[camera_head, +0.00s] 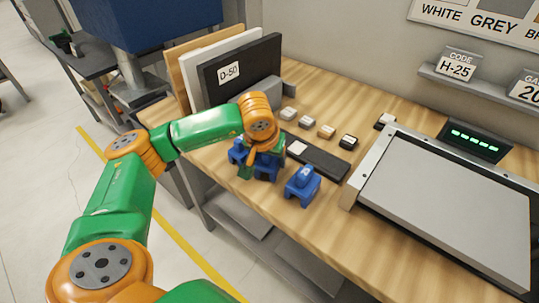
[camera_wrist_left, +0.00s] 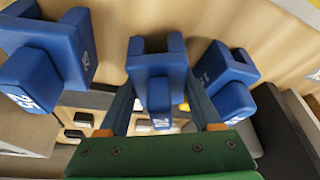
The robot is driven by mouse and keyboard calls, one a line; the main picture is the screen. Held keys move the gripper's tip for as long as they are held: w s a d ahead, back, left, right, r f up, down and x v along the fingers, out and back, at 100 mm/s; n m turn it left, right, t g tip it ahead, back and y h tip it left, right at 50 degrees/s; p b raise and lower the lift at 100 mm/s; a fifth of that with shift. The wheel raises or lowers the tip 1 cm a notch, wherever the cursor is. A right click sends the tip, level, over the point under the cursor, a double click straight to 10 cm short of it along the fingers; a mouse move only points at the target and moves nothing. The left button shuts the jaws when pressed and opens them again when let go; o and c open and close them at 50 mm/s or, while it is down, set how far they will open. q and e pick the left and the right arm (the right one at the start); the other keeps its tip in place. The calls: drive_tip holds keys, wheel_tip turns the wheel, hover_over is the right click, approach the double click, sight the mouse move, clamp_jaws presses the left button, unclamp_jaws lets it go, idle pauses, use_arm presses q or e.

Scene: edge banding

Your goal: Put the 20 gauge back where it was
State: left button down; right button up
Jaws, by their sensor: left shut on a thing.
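Several blue gauges show near the table's front edge. In the left wrist view, a blue gauge (camera_wrist_left: 157,65) with a number on its knob sits between the two fingers of my left gripper (camera_wrist_left: 160,108), which is shut on it. The number is hard to read. Another gauge (camera_wrist_left: 62,55) is at the left and a third (camera_wrist_left: 228,78) is at the right, both apart from the held one. In the head view, my left gripper (camera_head: 261,166) partly covers the held gauge; one gauge (camera_head: 302,186) stands to its right. I cannot tell whether the held gauge touches the table. My right gripper is out of view.
A dark strip (camera_head: 322,160) and several small colour samples (camera_head: 326,131) lie behind the gauges. Upright panels (camera_head: 250,75), one labelled D-50, stand at the left. A grey-topped frame (camera_head: 440,200) fills the right. Signs for code H-25 (camera_head: 455,66) and gauge 20 (camera_head: 527,90) are on the shelf.

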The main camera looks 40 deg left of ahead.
use_arm(q)
drive_tip(key=shift+f, duration=0.15)
drive_tip(key=shift+s+d+f+b, duration=0.1)
drive_tip(key=shift+b, duration=0.2)
drive_tip(key=shift+c, duration=1.8)
unclamp_jaws()
drive_tip(key=shift+r, duration=0.45)
drive_tip(key=v, duration=1.1)
drive_tip(key=shift+s+r+b, duration=0.2)
drive_tip(key=shift+r+b, duration=0.05)
drive_tip(key=shift+b, duration=0.15)
